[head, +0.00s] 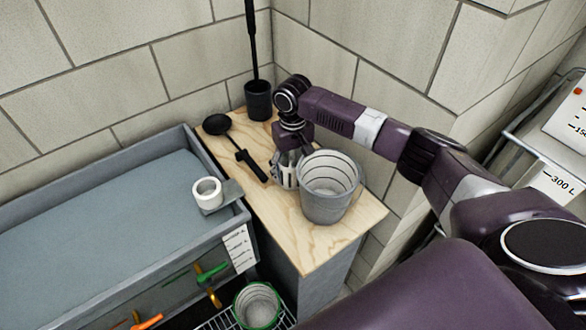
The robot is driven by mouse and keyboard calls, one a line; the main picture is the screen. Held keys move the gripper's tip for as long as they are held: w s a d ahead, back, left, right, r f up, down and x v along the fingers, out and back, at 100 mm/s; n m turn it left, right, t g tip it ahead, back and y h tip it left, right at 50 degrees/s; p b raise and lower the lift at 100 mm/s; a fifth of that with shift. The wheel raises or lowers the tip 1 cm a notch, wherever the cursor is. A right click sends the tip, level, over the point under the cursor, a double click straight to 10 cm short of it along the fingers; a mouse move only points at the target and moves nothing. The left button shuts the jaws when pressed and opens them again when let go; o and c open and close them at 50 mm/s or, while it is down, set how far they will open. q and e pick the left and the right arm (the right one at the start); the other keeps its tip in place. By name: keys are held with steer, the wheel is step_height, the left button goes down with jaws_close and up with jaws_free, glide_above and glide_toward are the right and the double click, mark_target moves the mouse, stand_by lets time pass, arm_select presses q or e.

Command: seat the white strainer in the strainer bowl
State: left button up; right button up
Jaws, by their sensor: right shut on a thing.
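My right gripper (287,170) reaches down over the wooden top, just left of a grey bucket. It is shut on a small whitish piece with dark slots, which looks like the white strainer; the fingers hide much of it. A small white round cup (207,192) with an open top sits on a grey ledge at the tub's right corner; it looks like the strainer bowl. My left gripper is not in view.
The grey bucket (326,207) with a ribbed pale inside stands on the wooden top (304,249). A grey tub (90,225) lies left. A green-rimmed bucket (257,307) stands below.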

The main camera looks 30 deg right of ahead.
steer(key=shift+f, duration=0.1)
steer(key=o, duration=1.2)
